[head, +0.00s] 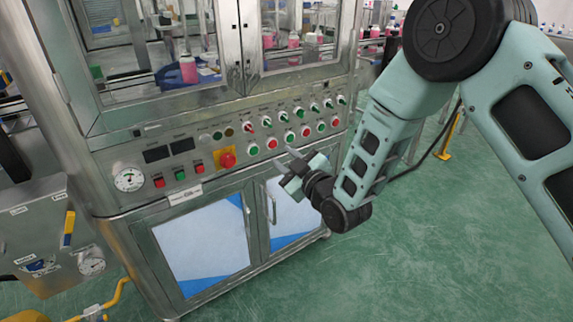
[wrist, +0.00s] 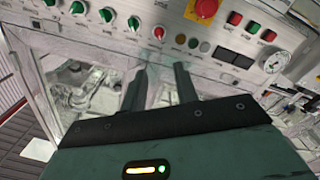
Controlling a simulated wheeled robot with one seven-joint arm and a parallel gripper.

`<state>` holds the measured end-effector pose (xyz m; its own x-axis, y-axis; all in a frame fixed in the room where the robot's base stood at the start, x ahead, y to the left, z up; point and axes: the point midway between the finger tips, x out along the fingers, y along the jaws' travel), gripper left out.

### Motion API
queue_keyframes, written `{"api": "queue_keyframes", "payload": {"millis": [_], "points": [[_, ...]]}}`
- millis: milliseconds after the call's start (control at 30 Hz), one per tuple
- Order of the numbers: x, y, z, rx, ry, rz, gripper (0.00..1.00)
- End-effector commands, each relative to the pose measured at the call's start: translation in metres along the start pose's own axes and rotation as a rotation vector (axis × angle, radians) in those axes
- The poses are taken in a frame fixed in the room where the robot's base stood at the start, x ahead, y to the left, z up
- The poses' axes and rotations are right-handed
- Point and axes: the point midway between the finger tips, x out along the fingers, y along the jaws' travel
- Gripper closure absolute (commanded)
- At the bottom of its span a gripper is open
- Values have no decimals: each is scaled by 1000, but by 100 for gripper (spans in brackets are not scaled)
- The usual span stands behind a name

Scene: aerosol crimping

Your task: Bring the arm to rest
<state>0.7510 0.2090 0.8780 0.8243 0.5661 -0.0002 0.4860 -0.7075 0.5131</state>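My arm reaches in from the right in the head view, with its elbow bent. My gripper (head: 294,168) is in front of the machine's control panel (head: 215,142), just below the rows of knobs and right of the red emergency stop button (head: 227,160). In the wrist view my gripper (wrist: 159,72) has its two dark fingers apart, with nothing between them. The panel edge lies beyond the fingertips; the exact gap to it is hard to tell.
Green and red knobs (head: 284,117) line the panel. A pressure gauge (head: 129,180) is at its left. Cabinet doors (head: 203,250) with a handle are below. Glass windows above show pink bottles (head: 188,69). Green floor (head: 420,260) is open at the lower right.

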Motion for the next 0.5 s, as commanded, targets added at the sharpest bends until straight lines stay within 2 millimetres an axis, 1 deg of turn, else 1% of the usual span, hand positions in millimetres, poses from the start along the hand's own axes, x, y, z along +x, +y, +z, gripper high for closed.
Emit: {"api": "queue_keyframes", "payload": {"millis": [400,500], "points": [[2,1,0,0,0,0,70],[1,2,-4,8,-14,-11,70]]}}
